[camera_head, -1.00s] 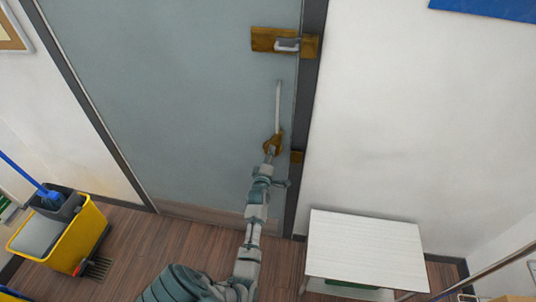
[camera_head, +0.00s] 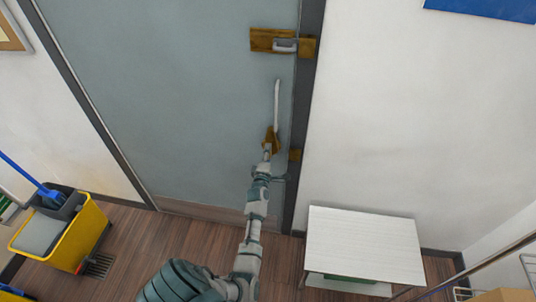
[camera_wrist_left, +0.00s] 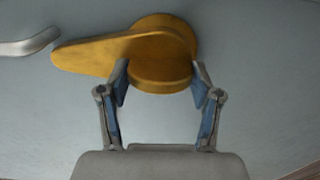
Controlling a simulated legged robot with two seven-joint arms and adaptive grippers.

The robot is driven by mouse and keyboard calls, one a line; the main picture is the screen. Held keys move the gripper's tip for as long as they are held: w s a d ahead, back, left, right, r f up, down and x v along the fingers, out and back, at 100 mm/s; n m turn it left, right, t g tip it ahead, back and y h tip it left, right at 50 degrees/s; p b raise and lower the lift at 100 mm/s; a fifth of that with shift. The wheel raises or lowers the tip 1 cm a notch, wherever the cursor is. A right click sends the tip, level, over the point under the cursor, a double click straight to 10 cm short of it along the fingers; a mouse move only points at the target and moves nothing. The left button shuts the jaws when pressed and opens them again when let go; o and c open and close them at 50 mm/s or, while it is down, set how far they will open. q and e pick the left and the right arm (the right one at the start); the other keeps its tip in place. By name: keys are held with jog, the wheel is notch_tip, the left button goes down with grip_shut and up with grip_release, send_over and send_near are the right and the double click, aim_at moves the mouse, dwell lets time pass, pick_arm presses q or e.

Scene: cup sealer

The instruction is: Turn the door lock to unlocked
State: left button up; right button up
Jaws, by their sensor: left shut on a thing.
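A brass lock knob with a long pointed lever (camera_wrist_left: 125,50) sits on the grey-blue door (camera_head: 190,100). In the left wrist view its lever points left, toward the end of a pale metal handle (camera_wrist_left: 28,44). In the head view the brass lock (camera_head: 271,138) is below the long vertical handle (camera_head: 277,102). My left gripper (camera_wrist_left: 160,80) has its two blue-padded fingers on either side of the knob's lower round part, shut on it. In the head view my left gripper (camera_head: 266,155) reaches up to the lock and partly hides it. My right gripper is not in view.
A brass latch with a grey bolt (camera_head: 284,45) is higher on the door's right edge. A white table (camera_head: 362,240) stands right of the door. A yellow mop bucket (camera_head: 75,240) stands at the left.

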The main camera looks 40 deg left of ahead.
pick_arm(q)
jog(key=o, duration=1.7)
jog(key=shift+w+d+f, duration=0.1)
jog(key=shift+d+f, duration=0.05)
jog(key=shift+f, duration=0.15)
jog(key=shift+c, duration=0.2)
jog(key=shift+r, duration=0.1)
jog(key=v, duration=1.1)
jog(key=shift+s, duration=0.4)
